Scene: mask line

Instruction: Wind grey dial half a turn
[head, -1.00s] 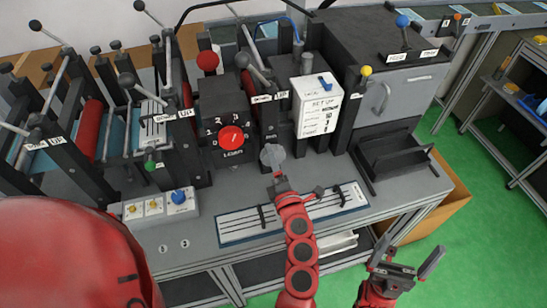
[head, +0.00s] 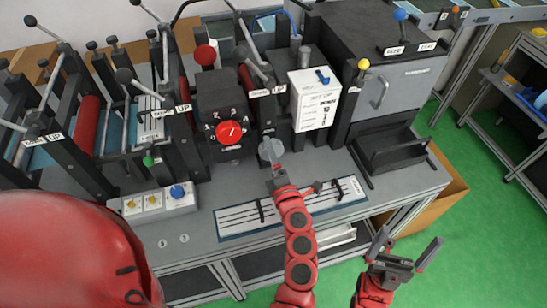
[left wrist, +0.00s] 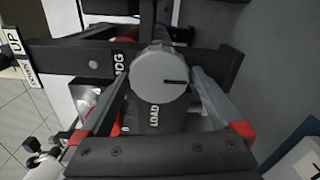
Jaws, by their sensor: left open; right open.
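The grey dial (head: 271,150) is a round knob at the front of the machine, right of and below the red dial. In the left wrist view the grey dial (left wrist: 160,75) faces me, with a dark line pointing right and a LOAD label below it. My left gripper (head: 277,168) is right at the dial in the head view. In the left wrist view its open fingers (left wrist: 160,95) lie on either side of the dial; I cannot tell whether they touch it. My right gripper (head: 408,250) is open and empty at the lower right, in front of the bench.
A red dial (head: 229,133) with numbers is close by. A panel with a blue knob (head: 178,192) stands at the left front. A flat tray (head: 235,224) lies under my left arm. A black holder (head: 388,150) is at the right. Several levers rise behind.

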